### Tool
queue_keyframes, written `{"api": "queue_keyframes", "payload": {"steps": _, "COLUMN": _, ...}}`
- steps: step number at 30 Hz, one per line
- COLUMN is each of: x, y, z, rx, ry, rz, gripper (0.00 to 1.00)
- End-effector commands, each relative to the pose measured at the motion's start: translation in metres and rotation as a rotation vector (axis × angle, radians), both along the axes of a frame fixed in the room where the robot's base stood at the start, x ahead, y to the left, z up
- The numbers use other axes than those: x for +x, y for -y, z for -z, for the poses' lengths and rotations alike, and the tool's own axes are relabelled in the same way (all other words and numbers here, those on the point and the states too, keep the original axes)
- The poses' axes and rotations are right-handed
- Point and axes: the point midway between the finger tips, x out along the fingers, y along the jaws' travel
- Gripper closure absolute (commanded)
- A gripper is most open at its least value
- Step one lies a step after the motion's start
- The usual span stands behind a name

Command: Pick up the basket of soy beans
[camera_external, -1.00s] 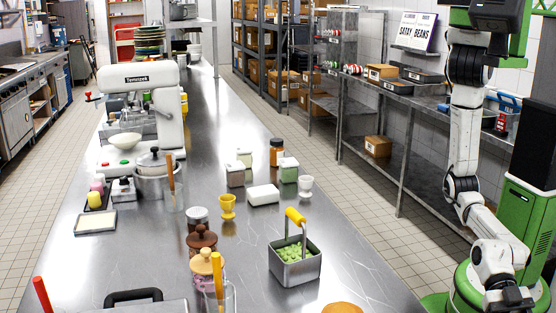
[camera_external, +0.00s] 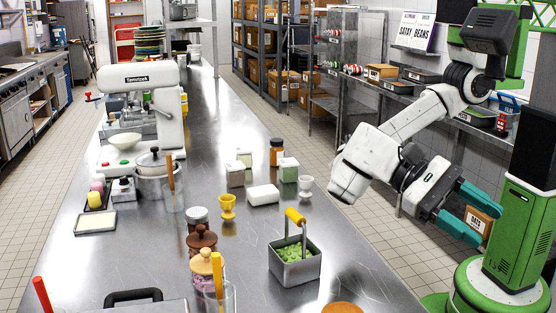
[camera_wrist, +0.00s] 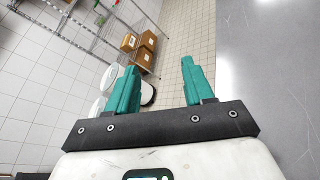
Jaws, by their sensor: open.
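The basket of soy beans (camera_external: 294,272) is a small square metal basket with green beans (camera_external: 293,252) in it. It stands upright on the steel counter (camera_external: 345,262), near its right edge. Its upright handle has a yellow grip (camera_external: 295,217). My gripper (camera_external: 482,219) has two teal fingers, spread apart and empty. It is beyond the counter's right edge, well to the right of the basket and pointing away from it. In the wrist view my open gripper (camera_wrist: 160,68) shows floor and shelving between the fingers. The basket is not in the wrist view.
Left of the basket stand brown-lidded jars (camera_external: 201,240) and a yellow egg cup (camera_external: 227,206). Behind it are a white block (camera_external: 263,195) and a white cup (camera_external: 305,186). An orange round thing (camera_external: 343,308) is at the front edge. Counter right of the basket is clear.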

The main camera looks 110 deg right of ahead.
Motion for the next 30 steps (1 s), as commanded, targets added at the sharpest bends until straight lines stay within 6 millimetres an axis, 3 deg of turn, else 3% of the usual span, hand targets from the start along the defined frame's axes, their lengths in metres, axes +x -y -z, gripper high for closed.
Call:
{"api": "queue_keyframes", "payload": {"steps": 5, "x": 0.066, "y": 0.084, "z": 0.037, "rx": -0.324, "ry": 0.395, "rz": -0.067, "gripper": 0.48}}
{"api": "queue_keyframes", "payload": {"steps": 7, "x": 0.093, "y": 0.127, "z": 0.045, "rx": -0.476, "ry": 0.512, "rz": -0.097, "gripper": 0.48}}
{"api": "queue_keyframes", "payload": {"steps": 12, "x": 0.145, "y": 0.233, "z": 0.046, "rx": -0.824, "ry": 0.679, "rz": -0.156, "gripper": 0.48}}
{"api": "queue_keyframes", "payload": {"steps": 15, "x": 0.161, "y": 0.278, "z": 0.038, "rx": -0.970, "ry": 0.711, "rz": -0.179, "gripper": 0.48}}
{"api": "queue_keyframes", "payload": {"steps": 20, "x": 0.169, "y": 0.313, "z": 0.033, "rx": -1.078, "ry": 0.721, "rz": -0.196, "gripper": 0.48}}
{"api": "queue_keyframes", "payload": {"steps": 30, "x": 0.170, "y": 0.314, "z": 0.076, "rx": -1.082, "ry": 0.720, "rz": -0.199, "gripper": 0.48}}
